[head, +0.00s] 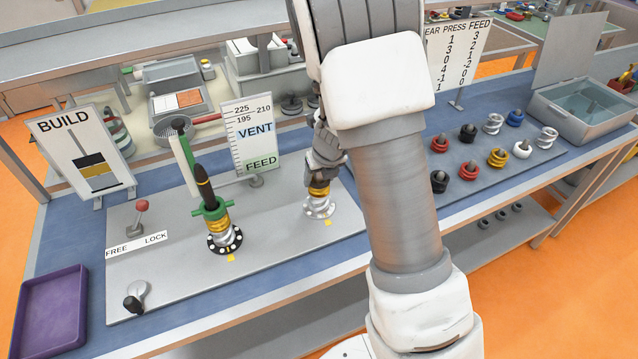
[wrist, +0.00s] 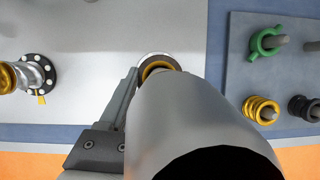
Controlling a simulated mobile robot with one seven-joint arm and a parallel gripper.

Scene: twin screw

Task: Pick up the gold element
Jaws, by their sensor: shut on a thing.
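My gripper (head: 319,178) points down over the right-hand station of the grey plate and is shut on a gold element (head: 318,194). The gold element sits just above a silver piece (head: 318,208) on the round flange; I cannot tell whether they touch. In the wrist view the gold element (wrist: 155,67) shows as a ring beside my finger, mostly hidden by a large pale shape. Another gold element (head: 497,157) stands on the parts mat at right. The left station (head: 222,242) carries a stack of silver, gold and green pieces with a dark pointed top.
The grey plate (head: 285,270) also bears a red-knobbed lever (head: 141,206) by a FREE/LOCK label. A purple tray (head: 50,310) lies at left. Signs (head: 255,135) stand behind. The parts mat (head: 455,205) holds several coloured elements; a grey bin (head: 580,110) is at far right.

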